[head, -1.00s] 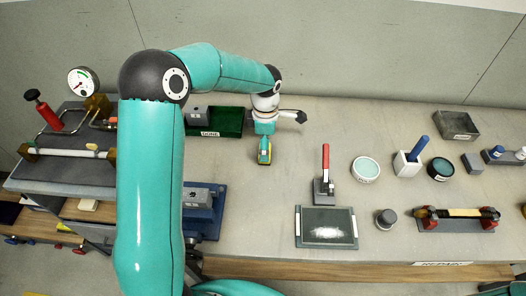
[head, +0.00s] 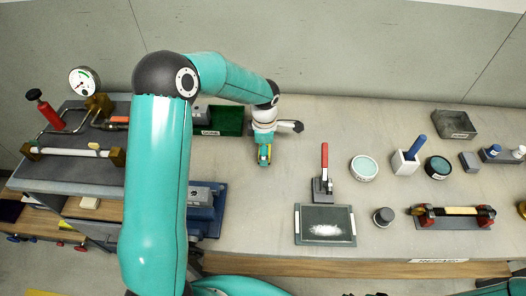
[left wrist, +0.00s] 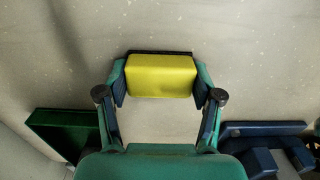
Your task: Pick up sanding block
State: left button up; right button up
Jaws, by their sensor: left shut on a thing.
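The sanding block (left wrist: 160,76), a yellow block with a dark edge, sits between the fingertips of my left gripper (left wrist: 160,85) in the left wrist view. The fingers press on its two ends, so the gripper is shut on it. In the head view my left gripper (head: 264,157) points down over the bench, right of the green tray, with a bit of yellow showing between its fingers. Whether the block touches the bench is hard to tell. My right gripper is not in view.
A green tray (head: 233,121) and a blue fixture (head: 208,222) are close on the left. A red-handled clamp (head: 324,172) and a dark plate with white powder (head: 325,225) stand to the right, with several tubs and tools beyond. The bench behind the clamp is clear.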

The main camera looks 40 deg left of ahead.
pick_arm(q)
jog(key=shift+r, duration=0.1)
jog(key=shift+r, duration=0.55)
notch_tip(320, 180, up, 19)
jog(key=b, duration=0.2)
jog(key=shift+f, duration=0.15)
jog(key=o, duration=0.4)
jog(key=shift+c, duration=1.4)
jog(key=shift+a, duration=0.1)
